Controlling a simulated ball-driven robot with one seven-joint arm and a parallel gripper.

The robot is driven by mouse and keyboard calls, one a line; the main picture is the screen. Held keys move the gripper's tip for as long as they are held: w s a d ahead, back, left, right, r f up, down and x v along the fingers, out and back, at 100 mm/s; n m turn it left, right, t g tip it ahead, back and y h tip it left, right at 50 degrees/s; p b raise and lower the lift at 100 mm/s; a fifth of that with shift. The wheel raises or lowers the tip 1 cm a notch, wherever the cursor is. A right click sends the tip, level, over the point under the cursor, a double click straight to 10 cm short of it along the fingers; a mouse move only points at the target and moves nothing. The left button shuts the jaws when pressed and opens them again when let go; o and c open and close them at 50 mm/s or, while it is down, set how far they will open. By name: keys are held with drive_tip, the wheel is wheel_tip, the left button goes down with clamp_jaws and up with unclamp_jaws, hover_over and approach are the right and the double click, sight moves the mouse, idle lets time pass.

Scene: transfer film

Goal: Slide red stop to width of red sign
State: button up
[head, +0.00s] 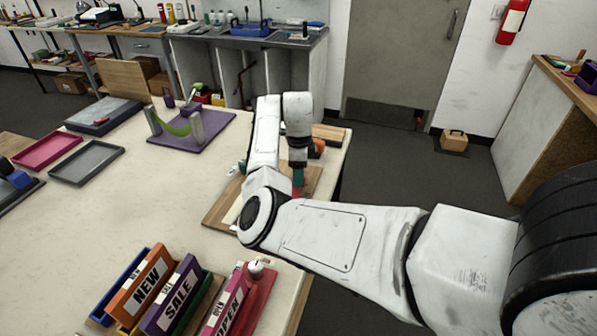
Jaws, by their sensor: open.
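My gripper (298,172) points down over a wooden board (216,214) at the table's right side. My forearm covers much of the board. A small red piece (298,191), perhaps the red stop, shows just under the gripper, below a teal part. I cannot tell whether the gripper touches either one. The fingertips are small and partly hidden. At the front, a pink-red sign reading OPEN (229,303) stands tilted in a row of signs. Beside it lies a red piece (262,294) with a white knob (256,267).
An orange NEW sign (143,287) and a purple SALE sign (175,296) stand left of the OPEN sign. A purple base (211,139) with a green curved strip stands behind. Pink (47,151) and grey (87,163) trays lie left. The table's middle is clear.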

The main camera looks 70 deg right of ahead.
wheel_tip(320, 180, up, 11)
drive_tip(key=b, duration=0.1)
drive_tip(key=shift+b, duration=0.4)
drive_tip(key=shift+f, duration=0.15)
idle(0.4)
